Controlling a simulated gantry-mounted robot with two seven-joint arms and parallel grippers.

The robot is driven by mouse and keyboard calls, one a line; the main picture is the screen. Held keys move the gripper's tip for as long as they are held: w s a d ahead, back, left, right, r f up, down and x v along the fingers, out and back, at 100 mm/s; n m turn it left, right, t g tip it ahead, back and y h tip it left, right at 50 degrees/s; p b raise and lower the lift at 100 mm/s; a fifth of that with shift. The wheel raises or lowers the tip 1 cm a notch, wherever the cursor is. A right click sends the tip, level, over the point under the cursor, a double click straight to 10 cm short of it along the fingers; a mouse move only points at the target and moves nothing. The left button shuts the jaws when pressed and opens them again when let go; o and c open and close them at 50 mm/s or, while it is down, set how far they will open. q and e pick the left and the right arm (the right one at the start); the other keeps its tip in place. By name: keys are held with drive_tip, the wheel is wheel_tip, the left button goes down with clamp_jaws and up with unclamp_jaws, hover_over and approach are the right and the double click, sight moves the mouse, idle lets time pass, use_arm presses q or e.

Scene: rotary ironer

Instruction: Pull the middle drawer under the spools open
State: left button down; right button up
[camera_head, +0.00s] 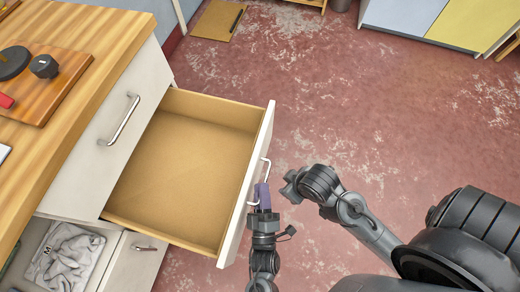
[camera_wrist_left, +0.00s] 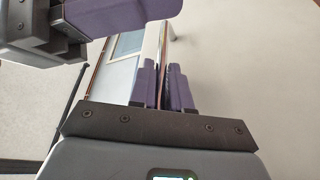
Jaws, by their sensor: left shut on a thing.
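The middle drawer (camera_head: 185,165) is pulled well out of the white cabinet; its bare tan inside shows empty. Its white front (camera_head: 236,232) faces right and carries a metal bar handle (camera_head: 266,168). My left gripper (camera_head: 262,196) is at this handle, its purple fingers shut on it. In the left wrist view the fingers (camera_wrist_left: 162,88) are close together with a thin strip between them. My right arm reaches in from the right; its end (camera_head: 291,187) is just right of the handle, and its jaws are not clear.
Above the drawer is a closed front with a bar handle (camera_head: 120,119). A wooden worktop (camera_head: 85,75) carries a board with dark round pieces (camera_head: 44,66). Below are grey cloth (camera_head: 68,256) and another handled front (camera_head: 135,262). The red floor (camera_head: 350,110) is mostly clear.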

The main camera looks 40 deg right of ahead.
use_arm(q)
drive_tip(key=c, duration=1.4)
unclamp_jaws()
drive_tip(key=shift+w, duration=0.1)
drive_tip(key=shift+c, duration=0.2)
drive_tip(key=shift+a, duration=0.1)
drive_tip(key=p+v, duration=0.1)
drive_tip(key=v, duration=0.9)
drive_tip(key=shift+s+a+p, duration=0.2)
drive_tip(key=shift+s+p, duration=0.15)
drive_tip(key=shift+p, duration=0.05)
